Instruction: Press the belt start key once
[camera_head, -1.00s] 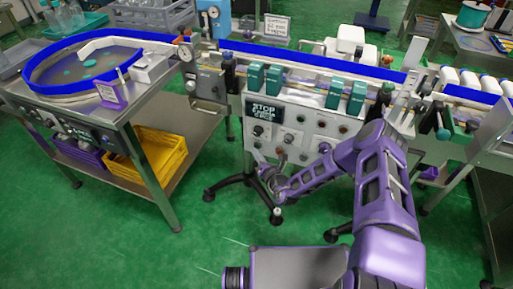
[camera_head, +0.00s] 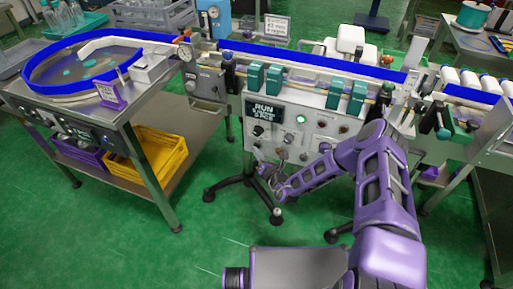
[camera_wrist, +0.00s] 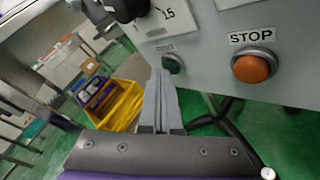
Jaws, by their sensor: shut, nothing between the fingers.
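The grey control panel (camera_head: 325,128) hangs below the conveyor. Its black display (camera_head: 265,111) reads RUN, and a green lamp (camera_head: 301,118) beside it is lit. My gripper (camera_head: 257,152) is at the panel's lower left, fingers shut and empty. An orange key (camera_wrist: 252,67) under a STOP label sits to the right, apart from the fingers.
A black dial (camera_wrist: 128,8) is above the green key. A round feeder table (camera_head: 80,72) stands at the left, with a yellow crate (camera_head: 160,152) on its lower shelf. Black stand legs (camera_head: 225,186) are below the panel. The green floor in front is open.

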